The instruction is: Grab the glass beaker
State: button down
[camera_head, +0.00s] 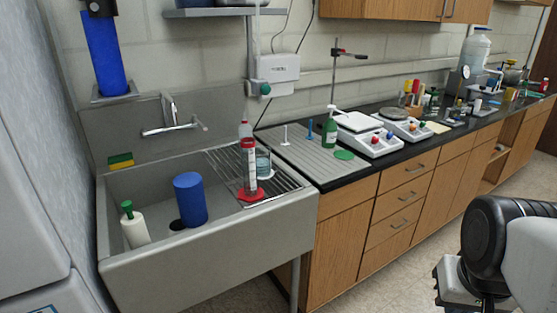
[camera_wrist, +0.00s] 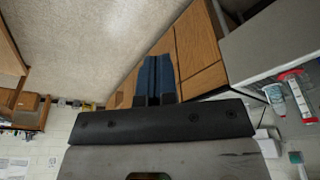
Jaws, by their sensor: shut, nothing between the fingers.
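The clear glass beaker (camera_head: 263,160) stands on the wire rack (camera_head: 285,183) at the right side of the sink. It is just right of and partly behind a tall measuring cylinder (camera_head: 248,166) with a red base. My gripper (camera_wrist: 154,66) shows in the wrist view with its two blue fingers together and nothing between them. It is well away from the beaker. The cylinder also shows at the right edge of the wrist view (camera_wrist: 295,94), with a small clear vessel beside it; I cannot tell whether that is the beaker.
The sink (camera_head: 150,208) holds a blue cylinder container (camera_head: 190,199) and a white bottle with green cap (camera_head: 133,226). The counter to the right carries scales (camera_head: 367,131) and a green bottle (camera_head: 329,131). The floor in front is clear.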

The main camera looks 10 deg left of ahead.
grip_release()
dwell(0.5)
jog(key=w+a+r+m+g+y, duration=0.1)
jog(key=w+a+m+y, duration=0.15)
jog(key=w+a, duration=0.55)
jog(key=w+a+r+m+y, duration=0.2)
jog(key=w+a+m, duration=0.15)
jog(key=w, duration=0.95)
jog(key=w+a+r+m+g+y, duration=0.1)
jog(key=w+a+m+y, duration=0.15)
jog(key=w+a, duration=0.6)
jog(key=w+a+f+m+y, duration=0.2)
jog(key=w+a+f+m, duration=0.1)
jog(key=w+a, duration=0.4)
jog(key=w+a+f+m+y, duration=0.2)
jog(key=w+a, duration=0.5)
jog(key=w, duration=0.5)
jog(key=w+a+f+m+y, duration=0.2)
jog(key=w+a+f+m, duration=0.2)
jog(key=w+a, duration=0.3)
jog(key=w+f, duration=0.1)
jog(key=w, duration=0.2)
jog(key=shift+w+a+f+g+y, duration=0.15)
jog(key=shift+a+f+g+y, duration=0.15)
jog(key=shift+f+y, duration=0.1)
